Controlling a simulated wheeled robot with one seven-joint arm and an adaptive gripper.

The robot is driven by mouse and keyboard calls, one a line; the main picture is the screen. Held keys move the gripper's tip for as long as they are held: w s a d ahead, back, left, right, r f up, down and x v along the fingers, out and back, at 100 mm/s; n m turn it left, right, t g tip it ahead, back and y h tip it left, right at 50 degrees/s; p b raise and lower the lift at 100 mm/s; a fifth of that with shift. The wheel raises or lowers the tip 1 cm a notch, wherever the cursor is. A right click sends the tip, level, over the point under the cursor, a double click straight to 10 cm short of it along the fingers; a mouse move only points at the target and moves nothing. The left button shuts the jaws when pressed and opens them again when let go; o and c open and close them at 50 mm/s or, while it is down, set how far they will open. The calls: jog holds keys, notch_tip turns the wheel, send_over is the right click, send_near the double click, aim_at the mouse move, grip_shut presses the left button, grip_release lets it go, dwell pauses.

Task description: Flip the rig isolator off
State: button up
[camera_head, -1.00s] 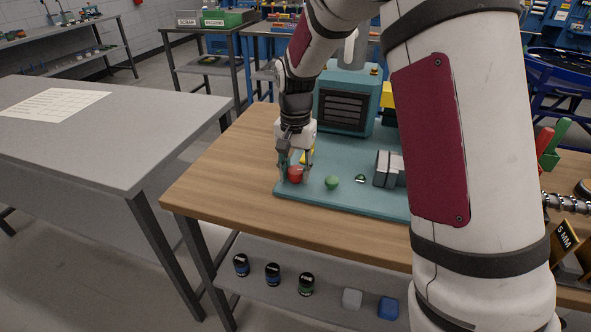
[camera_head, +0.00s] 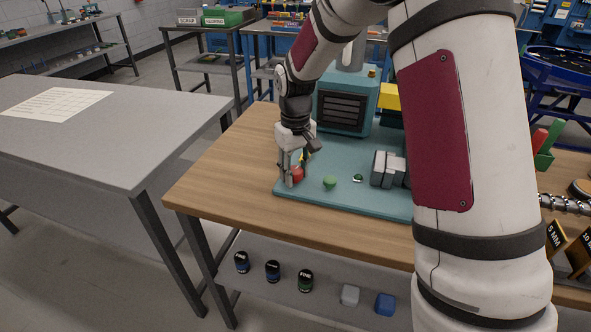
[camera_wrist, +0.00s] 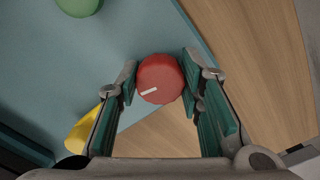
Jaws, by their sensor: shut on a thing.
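The rig is a teal base plate (camera_head: 345,195) with a teal machine housing (camera_head: 346,100) at its back, on a wooden table. A round red knob (camera_wrist: 160,80) with a white mark, which looks like the isolator, sits near the plate's left front corner. In the head view the knob (camera_head: 297,174) is partly covered by my gripper. My gripper (camera_wrist: 160,85) points down and is shut on the red knob, with one finger on each side. In the wrist view the white mark slants, its right end a little higher.
A green knob (camera_head: 330,183) stands just right of the red one. A yellow part (camera_wrist: 84,130) lies close beside a finger. A grey metal block (camera_head: 388,168) is further right on the plate. Bare wood (camera_head: 215,180) lies left of the plate.

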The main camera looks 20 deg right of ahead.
aim_at(296, 170)
jog(key=shift+n, duration=1.3)
jog(key=o, duration=1.2)
jog(key=shift+c, duration=0.2)
notch_tip(296, 170, up, 12)
